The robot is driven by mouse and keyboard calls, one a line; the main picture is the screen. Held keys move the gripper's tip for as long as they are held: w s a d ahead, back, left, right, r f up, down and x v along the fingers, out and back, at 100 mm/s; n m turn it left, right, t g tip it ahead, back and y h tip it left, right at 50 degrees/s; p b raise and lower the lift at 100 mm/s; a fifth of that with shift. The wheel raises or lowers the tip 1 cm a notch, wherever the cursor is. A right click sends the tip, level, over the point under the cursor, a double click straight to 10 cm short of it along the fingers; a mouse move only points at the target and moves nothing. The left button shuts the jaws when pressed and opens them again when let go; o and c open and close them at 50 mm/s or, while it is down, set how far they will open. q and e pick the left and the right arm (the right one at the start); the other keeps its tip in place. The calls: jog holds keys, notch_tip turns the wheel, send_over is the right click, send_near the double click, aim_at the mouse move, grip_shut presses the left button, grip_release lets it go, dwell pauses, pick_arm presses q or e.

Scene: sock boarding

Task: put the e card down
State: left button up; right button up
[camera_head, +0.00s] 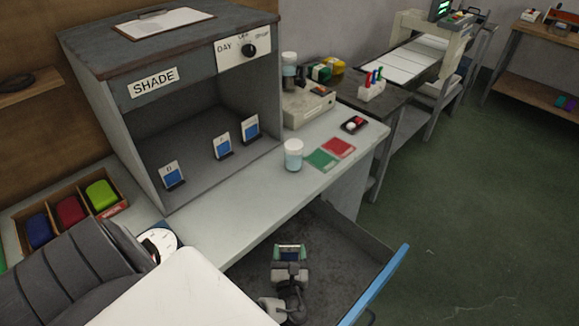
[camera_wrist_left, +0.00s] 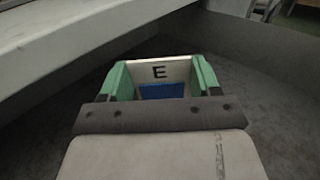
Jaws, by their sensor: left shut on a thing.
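The e card (camera_wrist_left: 175,73) is white with a black letter E at the top and a blue patch below. My left gripper (camera_head: 290,250) is shut on it, with a green finger at each side edge, as the left wrist view (camera_wrist_left: 163,82) shows. The card stands upright in the fingers; its lower part is hidden by the gripper. The gripper is over or inside the open grey drawer (camera_head: 343,238) with the blue front edge. I cannot tell whether the card touches the drawer floor. My right gripper is not in view.
The shade box (camera_head: 180,108) on the bench holds three small blue-and-white cards in stands. A divided tray (camera_head: 112,210) holds coloured items at left.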

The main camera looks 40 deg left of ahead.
pick_arm(q)
jog(key=shift+f, duration=0.45)
jog(key=o, duration=0.9)
jog(key=shift+r, duration=0.1)
jog(key=shift+r, duration=0.2)
jog(key=v, duration=0.7)
jog(key=shift+s+d+r, duration=0.2)
jog(key=shift+r, duration=0.15)
